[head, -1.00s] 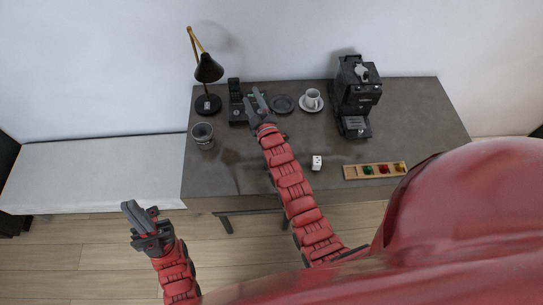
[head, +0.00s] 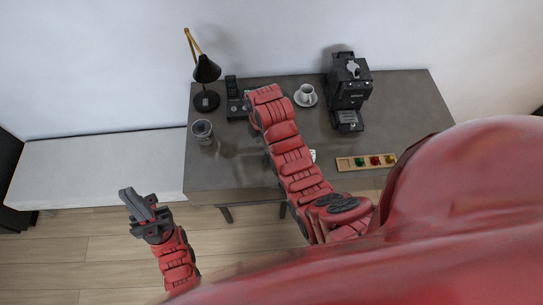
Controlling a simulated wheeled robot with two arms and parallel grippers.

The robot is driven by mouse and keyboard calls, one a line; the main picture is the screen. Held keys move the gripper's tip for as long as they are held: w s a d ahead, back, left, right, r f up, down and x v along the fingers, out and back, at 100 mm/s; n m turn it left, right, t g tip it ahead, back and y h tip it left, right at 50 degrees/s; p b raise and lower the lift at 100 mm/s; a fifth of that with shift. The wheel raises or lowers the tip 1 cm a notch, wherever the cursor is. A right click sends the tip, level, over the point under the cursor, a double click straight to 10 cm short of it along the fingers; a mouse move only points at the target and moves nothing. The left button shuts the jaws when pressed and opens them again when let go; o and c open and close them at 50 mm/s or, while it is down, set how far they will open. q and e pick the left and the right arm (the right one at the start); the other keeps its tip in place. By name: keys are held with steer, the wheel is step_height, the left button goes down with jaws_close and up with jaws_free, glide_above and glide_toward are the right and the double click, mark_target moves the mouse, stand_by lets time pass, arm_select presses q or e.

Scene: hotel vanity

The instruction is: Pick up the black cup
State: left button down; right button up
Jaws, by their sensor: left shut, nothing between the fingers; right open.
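The dark cup (head: 203,132), which looks dark grey to black, stands upright near the left edge of the grey desk. It is in front of the lamp and nothing touches it. My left gripper (head: 131,197) is shut and empty, off the desk's left front side and well away from the cup. My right arm (head: 285,140) reaches over the desk to the right of the cup. Its wrist is bent down, and its gripper is hidden behind the arm.
The desk (head: 404,115) also holds a black lamp (head: 206,70), a dark device (head: 235,104), a white cup (head: 306,93) on a saucer, a coffee machine (head: 349,90) and a wooden tray (head: 345,164) with coloured pieces. A white bench (head: 95,168) adjoins on the left.

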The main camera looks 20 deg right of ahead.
step_height(320, 180, down, 10)
steer(key=b, duration=0.7)
steer(key=shift+w+f+b, duration=0.1)
steer(key=shift+f+b, duration=0.15)
steer(key=shift+b, duration=0.05)
steer(key=shift+w+f+p, duration=0.1)
steer(key=shift+f+p, duration=0.5)
steer(key=shift+p, duration=0.15)
steer(key=f, duration=0.1)
steer(key=f+p, duration=0.1)
steer(key=shift+w+f, duration=0.2)
steer(key=shift+f, duration=0.2)
steer(key=shift+f+p, duration=0.3)
steer(key=shift+f, duration=0.4)
jaws_close()
